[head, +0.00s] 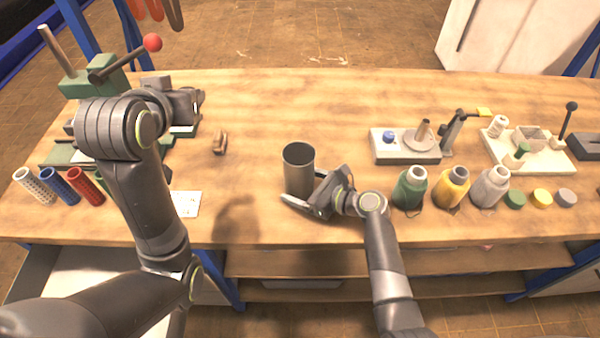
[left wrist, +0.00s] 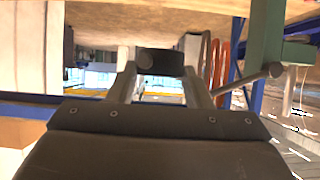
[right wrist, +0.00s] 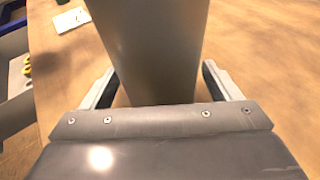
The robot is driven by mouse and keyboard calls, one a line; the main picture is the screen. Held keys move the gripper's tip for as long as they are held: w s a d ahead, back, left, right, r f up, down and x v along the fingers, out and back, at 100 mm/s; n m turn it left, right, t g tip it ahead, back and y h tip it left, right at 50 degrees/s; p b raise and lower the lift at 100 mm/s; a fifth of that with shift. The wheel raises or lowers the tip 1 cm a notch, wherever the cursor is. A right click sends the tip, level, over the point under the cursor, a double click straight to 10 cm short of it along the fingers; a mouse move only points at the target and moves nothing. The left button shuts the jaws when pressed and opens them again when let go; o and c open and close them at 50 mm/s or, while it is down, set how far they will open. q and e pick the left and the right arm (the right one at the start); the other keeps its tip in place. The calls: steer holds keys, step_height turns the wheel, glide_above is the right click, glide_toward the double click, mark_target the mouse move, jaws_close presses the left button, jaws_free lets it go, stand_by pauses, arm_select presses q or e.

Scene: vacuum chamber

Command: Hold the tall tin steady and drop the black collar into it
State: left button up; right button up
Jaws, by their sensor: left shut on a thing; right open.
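The tall grey tin (head: 298,172) stands upright and open-topped on the table near its front edge. My right gripper (head: 306,190) is open low at the tin, with one finger on each side; the tin's wall (right wrist: 152,50) rises between these fingers in the right wrist view, with gaps showing at both. My left gripper (head: 196,101) is raised over the left of the table. The left wrist view shows it shut on the black collar (left wrist: 160,62), held between its fingertips. In the head view I cannot clearly make out the collar.
A small brown object (head: 220,143) lies between the left gripper and the tin. A white card (head: 186,204) lies near the front edge. Green (head: 409,190), yellow (head: 450,189) and grey (head: 490,188) bottles stand right of the right gripper. A red-knobbed green press (head: 95,80) stands back left.

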steer(key=c, duration=0.7)
arm_select(q)
steer(key=w+d+f+m+g+h, duration=0.2)
steer(key=d+m+g+h, duration=0.4)
steer(key=d+m, duration=0.25)
steer(key=w+d+f+m+g+h, duration=0.2)
steer(key=d+f+m+g+h, duration=0.1)
steer(key=d+m+g+h, duration=0.45)
steer(key=shift+d+f+m+t+y, duration=0.1)
steer(key=shift+f+m+t+y, duration=0.35)
steer(key=shift+f, duration=0.95)
steer(key=shift+d+f+m+t+y, duration=0.15)
steer(key=shift+f+m, duration=0.4)
steer(key=shift+f, duration=0.8)
steer(key=o, duration=1.2)
steer(key=shift+a, duration=0.2)
